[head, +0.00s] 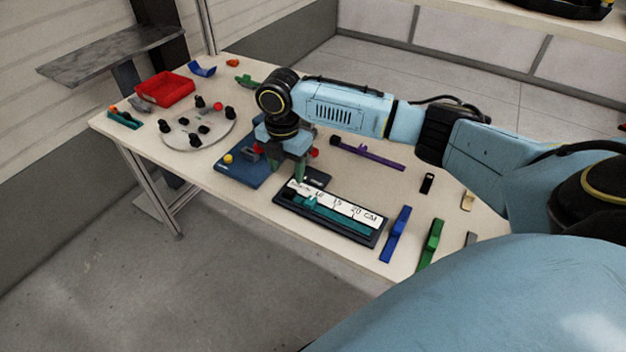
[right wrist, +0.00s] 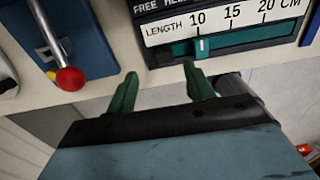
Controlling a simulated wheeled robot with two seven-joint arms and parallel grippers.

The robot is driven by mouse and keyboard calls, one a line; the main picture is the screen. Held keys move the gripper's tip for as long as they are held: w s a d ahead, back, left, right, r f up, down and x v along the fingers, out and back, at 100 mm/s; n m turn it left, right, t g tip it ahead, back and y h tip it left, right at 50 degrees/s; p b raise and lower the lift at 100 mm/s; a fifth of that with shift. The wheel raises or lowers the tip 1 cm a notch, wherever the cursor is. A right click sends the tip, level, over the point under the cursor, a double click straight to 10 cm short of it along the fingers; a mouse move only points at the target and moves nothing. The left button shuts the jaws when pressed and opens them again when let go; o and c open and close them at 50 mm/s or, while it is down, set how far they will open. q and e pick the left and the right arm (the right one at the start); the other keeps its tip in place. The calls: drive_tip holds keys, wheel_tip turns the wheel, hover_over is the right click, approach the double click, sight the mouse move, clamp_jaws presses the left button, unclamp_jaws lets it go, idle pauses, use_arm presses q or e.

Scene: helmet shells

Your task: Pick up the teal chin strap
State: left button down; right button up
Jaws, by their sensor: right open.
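The teal chin strap (head: 335,217) appears to lie in the black length gauge (head: 375,238), along the front of its white scale. It also shows as a teal strip below the scale in the right wrist view (right wrist: 240,39). My right gripper (head: 289,172) is over the left end of the gauge, beside the blue fixture. Its green fingers (right wrist: 162,85) are apart with nothing between them. In the right wrist view they point toward the strap, and a gap shows between tips and strap. My left gripper is not in view.
A blue fixture (head: 232,175) with a red-knobbed lever (right wrist: 68,79) stands left of the gauge. A purple strap (head: 367,153) lies behind; blue (head: 396,235) and green (head: 430,243) pieces lie right. A round grey plate (head: 190,130) and red bin (head: 166,88) are farther left.

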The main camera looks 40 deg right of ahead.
sight(290, 190)
drive_tip(key=f, duration=0.3)
drive_tip(key=f+b, duration=0.1)
drive_tip(key=f, duration=0.1)
drive_tip(key=shift+s+f, duration=0.35)
drive_tip(key=shift+s, duration=0.05)
drive_tip(key=shift+f, duration=0.15)
drive_tip(key=c, duration=0.8)
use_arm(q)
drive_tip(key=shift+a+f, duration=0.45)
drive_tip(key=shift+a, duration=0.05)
use_arm(e)
drive_tip(key=shift+c, duration=1.4)
